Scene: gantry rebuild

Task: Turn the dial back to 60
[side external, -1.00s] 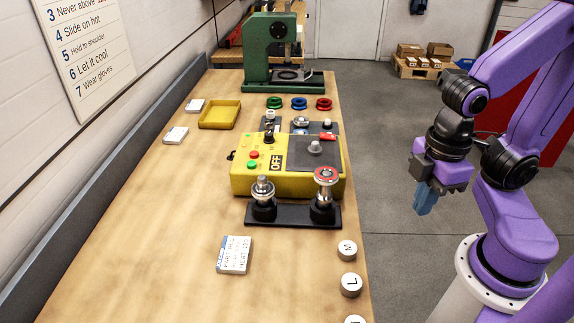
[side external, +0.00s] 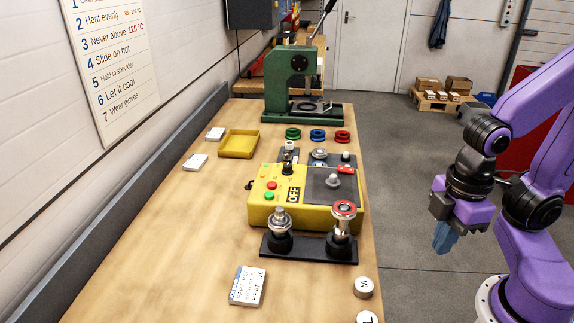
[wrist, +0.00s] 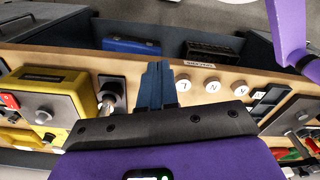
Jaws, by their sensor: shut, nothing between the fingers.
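The yellow control box (side external: 262,212) sits on the bench and has a black dial (side external: 288,168) on its top left. The dial's scale is too small to read. An OFF label (side external: 294,197), a red button, a green button and a red switch (side external: 346,170) are on the box too. My gripper (side external: 443,240) hangs off the bench's right side, well away from the dial, with its blue fingers together and empty. In the wrist view my gripper (wrist: 155,72) points past the bench edge.
A black stand with two posts (side external: 312,252) is in front of the box. Round lettered caps (side external: 364,287) line the bench's right edge. A yellow tray (side external: 238,143), coloured rings (side external: 318,135) and a green press (side external: 290,75) are farther back. The bench's left side is mostly clear.

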